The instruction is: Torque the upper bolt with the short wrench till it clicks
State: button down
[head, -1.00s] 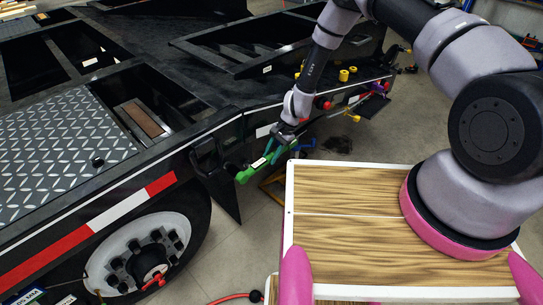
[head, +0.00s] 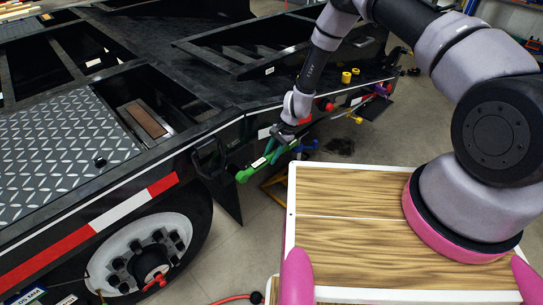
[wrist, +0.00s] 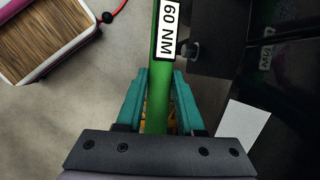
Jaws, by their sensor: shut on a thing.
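My gripper (head: 277,147) is beside the side of the black trailer frame, and its teal fingers are shut on a green wrench (head: 244,175). In the wrist view the green wrench (wrist: 163,60) passes between the fingers (wrist: 160,80) and carries a white "60 NM" label. A dark bolt-like stud (wrist: 188,48) sticks out from a black plate (wrist: 218,40) just right of the wrench. The wrench's far end is outside the wrist view. In the head view its end is near the black bracket, and I cannot tell whether it sits on a bolt.
A wheel (head: 145,255) is at lower left. A blue tool-like thing (head: 308,146) is just right of my gripper. Yellow knobs (head: 346,77) and other coloured parts line the frame further right. My wood-topped base fills the lower right. Bare floor (head: 235,245) lies between base and trailer.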

jog(key=shift+w+f, duration=0.1)
jog(key=shift+f, duration=0.05)
jog(key=shift+f+y, duration=0.3)
jog(key=shift+f+g, duration=0.15)
jog(key=shift+g, duration=0.15)
dwell(0.4)
jog(key=shift+f, duration=0.35)
jog(key=shift+f+g+y, duration=0.2)
jog(key=shift+g+y, duration=0.1)
jog(key=shift+g, duration=0.1)
jog(key=shift+f, duration=0.35)
jog(key=shift+f, duration=0.1)
dwell(0.4)
jog(key=shift+a+f+g+y, duration=0.1)
jog(key=shift+f+g+y, duration=0.3)
jog(key=shift+y, duration=0.1)
